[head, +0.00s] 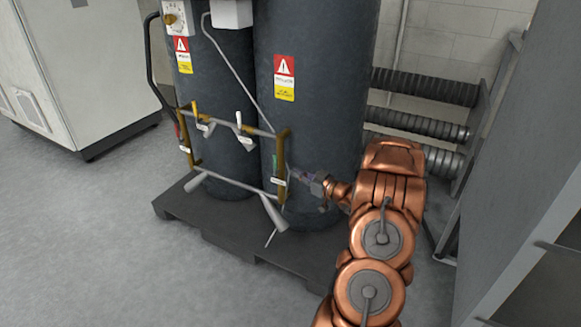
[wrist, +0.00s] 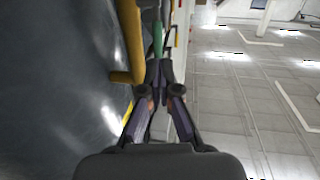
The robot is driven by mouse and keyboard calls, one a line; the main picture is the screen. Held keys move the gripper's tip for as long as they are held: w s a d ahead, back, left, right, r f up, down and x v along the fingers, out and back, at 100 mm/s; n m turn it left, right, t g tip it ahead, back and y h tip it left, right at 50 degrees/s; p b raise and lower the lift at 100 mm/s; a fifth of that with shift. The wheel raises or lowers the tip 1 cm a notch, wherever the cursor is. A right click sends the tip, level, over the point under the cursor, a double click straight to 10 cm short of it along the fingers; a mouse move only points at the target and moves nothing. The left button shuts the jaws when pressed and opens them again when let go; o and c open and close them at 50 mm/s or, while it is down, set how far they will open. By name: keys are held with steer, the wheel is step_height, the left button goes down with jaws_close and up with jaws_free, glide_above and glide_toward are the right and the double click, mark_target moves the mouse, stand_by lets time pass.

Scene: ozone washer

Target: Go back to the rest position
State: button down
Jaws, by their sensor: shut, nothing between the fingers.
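My gripper (head: 312,184) is at the end of my copper-coloured arm, close to the right dark grey tank (head: 310,120). In the wrist view my gripper (wrist: 160,72) has its fingertips together with nothing between them. A yellow-brown pipe (head: 282,160) stands just left of the gripper in the head view; it also shows in the wrist view (wrist: 131,40). A green handle (wrist: 158,35) is just beyond the fingertips. I cannot tell whether the fingers touch the pipe or the handle.
The left tank (head: 215,100) and the right one stand on a dark pallet (head: 220,232). Corrugated pipes (head: 425,88) run along the back wall. A grey panel (head: 530,170) stands close on the right. A white cabinet (head: 90,60) is at the left, with open floor (head: 80,240) in front.

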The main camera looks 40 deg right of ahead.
steer(key=s+d+p, duration=0.1)
steer(key=s, duration=0.6)
steer(key=w+r+g+h+p, duration=0.3)
steer(key=w+r+p, duration=0.1)
steer(key=r, duration=0.3)
steer(key=w+r+g+h+p, duration=0.2)
steer(key=w+r+p, duration=0.2)
steer(key=r+p, duration=0.15)
steer(key=s+a+r+m+g+h+p, duration=0.25)
steer(key=a+r+g+p, duration=0.4)
steer(key=r, duration=0.75)
steer(key=s+a+r+g+y+p, duration=0.1)
steer(key=s+a+r+p, duration=0.3)
steer(key=s+a, duration=0.7)
steer(key=s+a+r+g+y+p, duration=0.2)
steer(key=s+a+r+g+p, duration=0.2)
steer(key=s+a, duration=0.7)
steer(key=s+a+r+n+g+y+p, duration=0.1)
steer(key=s+a+r+g+y+p, duration=0.1)
steer(key=s+a+r+p, duration=0.4)
steer(key=s+a+r, duration=0.1)
steer(key=s+a, duration=0.4)
steer(key=a, duration=0.4)
steer(key=shift+s+a+r+g, duration=0.2)
steer(key=shift+a+r+g, duration=0.05)
steer(key=shift+a+g, duration=0.1)
